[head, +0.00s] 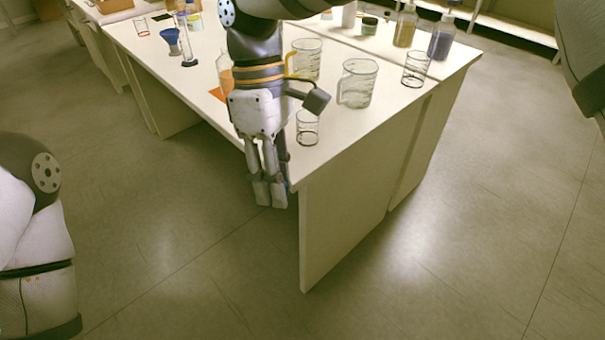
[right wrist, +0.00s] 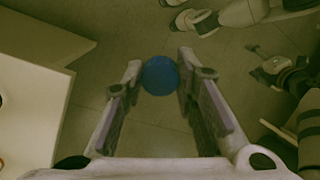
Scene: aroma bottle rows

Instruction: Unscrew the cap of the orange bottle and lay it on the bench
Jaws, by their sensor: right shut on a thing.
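The orange bottle (head: 225,77), clear with orange liquid inside, stands on the bench (head: 325,160), partly hidden behind my right arm. No cap shows on its narrow neck. My right gripper (head: 268,196) points down just off the bench's front edge, below the level of the top. In the right wrist view a round blue cap (right wrist: 160,75) sits between the fingertips, and the gripper is shut on it. In the head view the cap is mostly hidden by the fingers. My left arm shows at the lower left, but its gripper is out of the picture.
An orange mat (head: 216,94) lies by the bottle. A small beaker (head: 307,127), a large jug (head: 357,84) and another jug (head: 306,60) stand right of my arm. A blue funnel (head: 172,41) stands to the left. The bench top near its front right corner is bare.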

